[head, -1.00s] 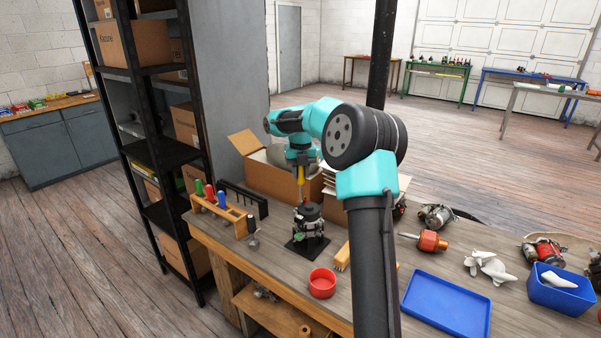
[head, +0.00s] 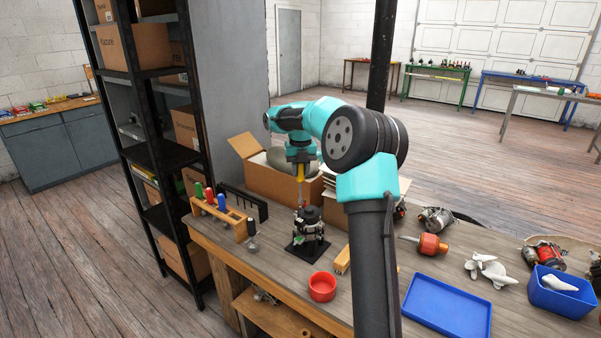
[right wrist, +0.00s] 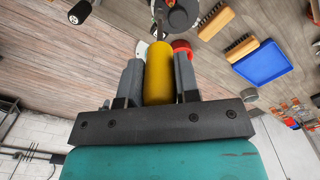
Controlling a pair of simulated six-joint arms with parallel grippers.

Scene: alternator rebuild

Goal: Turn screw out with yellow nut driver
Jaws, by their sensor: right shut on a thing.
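My right gripper (head: 300,163) is shut on the yellow nut driver (head: 300,173), which hangs upright with its shaft down above the alternator. In the right wrist view the yellow handle (right wrist: 159,75) sits between the two fingers. The dark alternator (head: 309,226) stands on a black base plate (head: 296,247) on the workbench; part of it shows at the top of the right wrist view (right wrist: 181,14). The driver's tip is close to the alternator's top, but I cannot tell whether it touches. The screw is too small to make out. My left gripper is out of view.
A wooden rack (head: 220,214) with coloured-handled tools stands left of the alternator. A red bowl (head: 322,287) is in front of it. A wooden-backed brush (head: 342,261) and blue tray (head: 447,307) lie to the right. An open cardboard box (head: 268,181) stands behind.

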